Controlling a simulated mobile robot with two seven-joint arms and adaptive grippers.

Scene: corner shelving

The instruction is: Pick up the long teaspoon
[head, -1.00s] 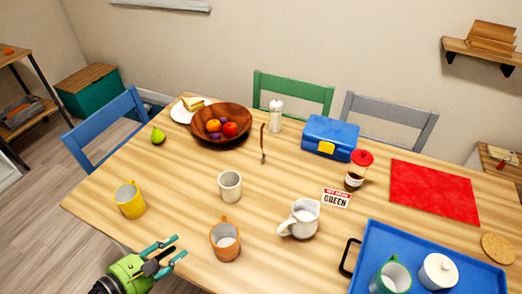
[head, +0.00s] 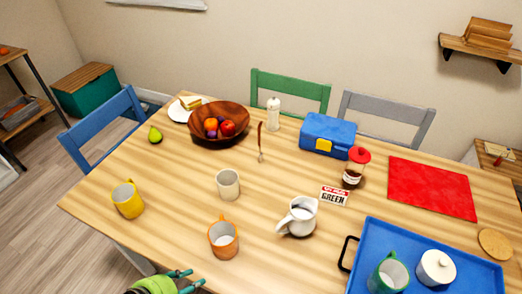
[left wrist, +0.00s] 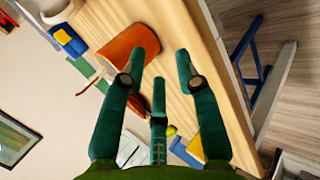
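The long teaspoon (head: 261,142) has a reddish-brown handle and a thin pale lower part. It lies on the table right of the wooden fruit bowl, in the head view. My left gripper (head: 188,280) is at the bottom edge of the head view, mostly cut off, near the front table edge and far from the teaspoon. In the left wrist view its teal fingers (left wrist: 160,68) are spread with nothing between them. A thin brown shape left of the orange mug there may be the teaspoon; I cannot tell. My right gripper is not in view.
The orange mug (head: 223,238) stands close to my left gripper. A cream mug (head: 228,185), white jug (head: 302,217) and yellow mug (head: 127,199) stand nearby. The fruit bowl (head: 205,136), white shaker (head: 273,115) and blue lunchbox (head: 327,138) surround the teaspoon.

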